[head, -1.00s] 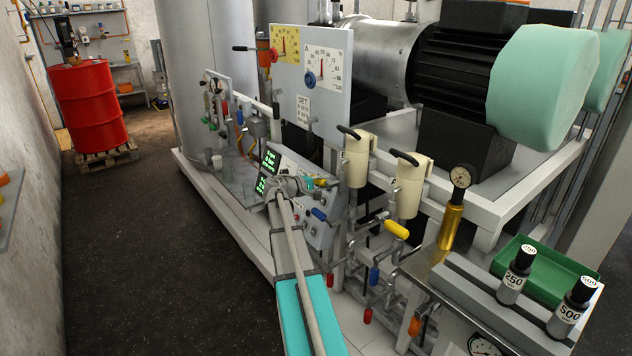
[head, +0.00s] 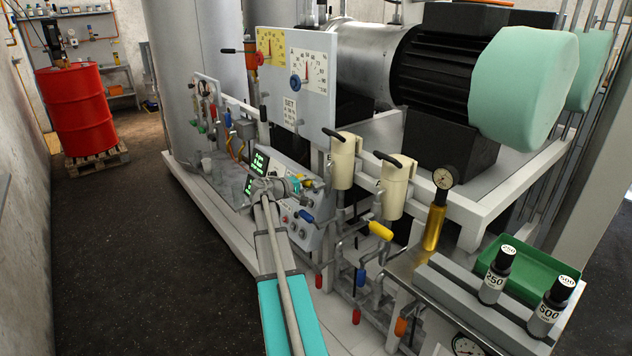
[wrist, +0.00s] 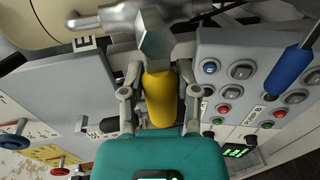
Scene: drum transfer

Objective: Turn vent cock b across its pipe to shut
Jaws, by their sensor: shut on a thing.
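My gripper (head: 294,184) is shut on a yellow cock handle (wrist: 161,98), one finger on each side of it in the wrist view. The handle hangs from a grey hexagonal fitting (wrist: 154,42) and lies roughly at right angles, in the picture, to the grey pipe (wrist: 120,19) above it. In the head view my gripper and arm hide most of this handle. A second yellow handle (head: 381,230) sits below the right cream pot (head: 396,187) and is untouched. No readable label on the held handle shows.
A control box with buttons (wrist: 243,85) and a blue lever handle (wrist: 289,70) is close beside my gripper. The left cream pot (head: 344,160) stands to the right. A gauge board (head: 293,80) is behind. Dark floor (head: 155,250) is clear at left.

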